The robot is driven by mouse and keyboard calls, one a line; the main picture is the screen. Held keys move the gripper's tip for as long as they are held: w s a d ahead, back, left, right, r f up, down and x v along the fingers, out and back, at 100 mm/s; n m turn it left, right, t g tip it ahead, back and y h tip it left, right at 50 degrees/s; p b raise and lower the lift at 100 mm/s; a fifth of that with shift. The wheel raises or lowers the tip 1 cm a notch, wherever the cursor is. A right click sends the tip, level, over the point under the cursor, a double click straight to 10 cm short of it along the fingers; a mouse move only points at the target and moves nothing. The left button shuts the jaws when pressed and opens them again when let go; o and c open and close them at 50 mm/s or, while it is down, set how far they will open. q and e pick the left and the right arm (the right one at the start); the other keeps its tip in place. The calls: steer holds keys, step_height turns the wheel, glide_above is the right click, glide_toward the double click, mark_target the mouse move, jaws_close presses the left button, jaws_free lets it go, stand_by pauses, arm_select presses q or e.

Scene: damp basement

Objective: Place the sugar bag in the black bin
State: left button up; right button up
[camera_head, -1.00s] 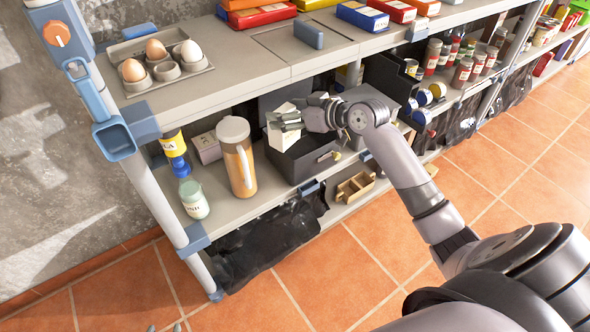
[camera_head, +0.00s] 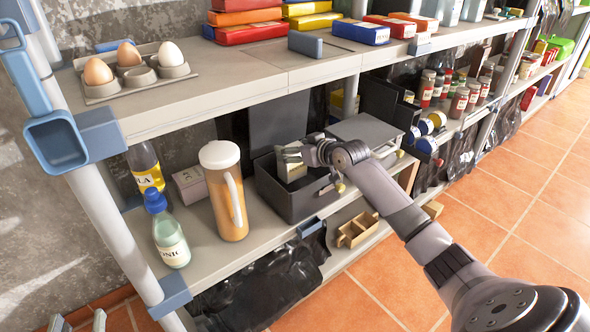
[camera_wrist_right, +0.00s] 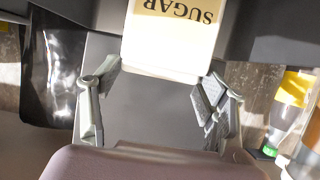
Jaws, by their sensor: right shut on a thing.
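The black bin (camera_head: 287,204) stands on the middle shelf with its dark lid (camera_head: 284,122) raised behind it. My right gripper (camera_head: 293,156) is shut on the pale sugar bag (camera_head: 291,172) at the bin's opening. The bag's lower part seems to be inside the rim; whether it touches the floor of the bin is hidden. In the right wrist view, the sugar bag (camera_wrist_right: 175,28) shows its printed label upside down, beyond the two fingers (camera_wrist_right: 158,85). My left gripper (camera_head: 78,321) shows only as two separated fingertips at the bottom left edge, empty and away from the shelf.
A grey box (camera_head: 366,132) is to the right. An egg tray (camera_head: 133,80) sits on the shelf above. A wooden caddy (camera_head: 356,230) is below.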

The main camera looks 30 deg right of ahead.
steer(key=shift+f, duration=0.4)
step_height(320, 180, down, 4)
steer(key=shift+b, duration=0.85)
arm_select(q)
step_height(320, 180, up, 8)
steer(key=s+t+h, duration=0.1)
steer(key=t, duration=0.3)
steer(key=shift+d+t+h, duration=0.4)
steer(key=shift+d, duration=0.05)
arm_select(e)
steer(key=shift+f, duration=0.15)
steer(key=o, duration=2)
steer(key=shift+c, duration=0.2)
arm_select(q)
steer(key=shift+r, duration=0.1)
